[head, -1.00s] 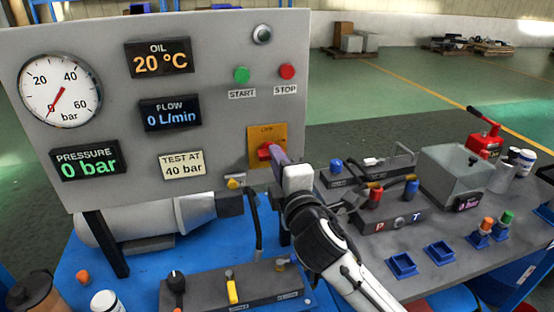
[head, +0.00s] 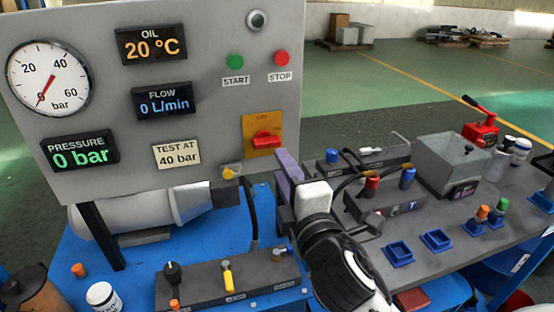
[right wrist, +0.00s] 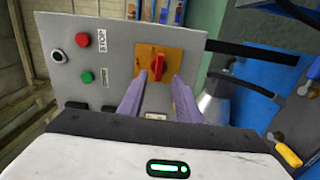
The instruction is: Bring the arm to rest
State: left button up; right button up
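My right gripper (head: 287,168) is in front of the control panel (head: 205,100), to the lower right of the red rotary switch (head: 266,139) and apart from it. In the right wrist view its two purple fingers (right wrist: 160,92) stand apart with nothing between them. The switch shows there too (right wrist: 156,66), on its orange plate (right wrist: 140,57), beyond the fingertips. In the head view the switch handle lies about level. My right arm (head: 345,265) reaches in from the bottom. My left gripper is not in view.
The bench at right holds a valve block marked P and T (head: 385,205), a grey box (head: 455,165), a red hand pump (head: 480,133) and blue square holders (head: 398,254). A lever box (head: 230,285) sits at the front. The dials read 0 bar and 0 L/min.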

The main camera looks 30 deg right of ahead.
jog(key=shift+v, duration=1)
jog(key=shift+f, duration=0.1)
jog(key=s+a+f+m+g+y, duration=0.2)
jog(key=a+f, duration=0.1)
jog(key=f, duration=0.8)
jog(key=s+a+f+m+g+y, duration=0.1)
jog(key=a+f+m+g+y, duration=0.15)
jog(key=f, duration=0.85)
jog(key=s+a+f+m+g+y, duration=0.2)
jog(key=s+a+f+m+g, duration=0.2)
jog(key=s+f+m, duration=0.4)
jog(key=s+f, duration=0.6)
jog(key=f, duration=0.4)
jog(key=shift+s, duration=0.35)
